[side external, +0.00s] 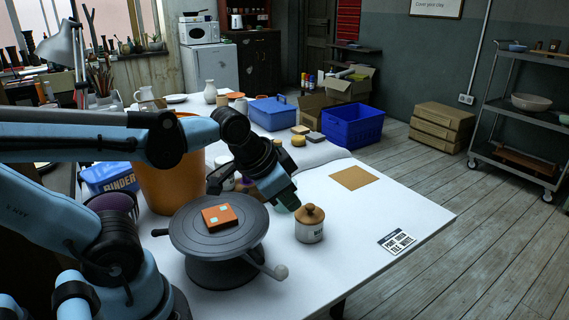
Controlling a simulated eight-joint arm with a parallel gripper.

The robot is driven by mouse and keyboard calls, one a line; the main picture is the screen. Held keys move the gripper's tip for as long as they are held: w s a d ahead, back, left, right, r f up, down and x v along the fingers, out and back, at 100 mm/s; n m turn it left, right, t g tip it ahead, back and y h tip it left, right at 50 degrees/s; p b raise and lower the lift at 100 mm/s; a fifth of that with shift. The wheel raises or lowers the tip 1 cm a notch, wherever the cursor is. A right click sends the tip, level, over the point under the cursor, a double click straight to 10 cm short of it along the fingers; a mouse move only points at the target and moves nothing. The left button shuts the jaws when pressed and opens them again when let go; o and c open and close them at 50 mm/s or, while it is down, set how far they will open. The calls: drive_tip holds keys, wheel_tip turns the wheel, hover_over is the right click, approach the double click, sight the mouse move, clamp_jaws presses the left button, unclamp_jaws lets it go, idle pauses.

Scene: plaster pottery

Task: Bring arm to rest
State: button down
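My gripper (291,203) hangs at the end of my arm, pointing down and right over the white table (385,205). The view does not show clearly whether the fingers are apart or closed. In front of it, an orange square tile (219,217) with small pale patches lies on the dark round turntable (184,232).
A tan square (354,178) and a printed card (396,241) lie flat on the table's right part, which is otherwise clear.

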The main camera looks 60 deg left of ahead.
drive_tip(key=shift+s+d+f+n+t, duration=0.15)
drive_tip(key=shift+s+f+n+t, duration=0.1)
drive_tip(key=shift+n, duration=0.3)
drive_tip(key=shift+s+d+f+n+t, duration=0.1)
drive_tip(key=shift+s+f+n+t, duration=0.1)
drive_tip(key=shift+n, duration=0.35)
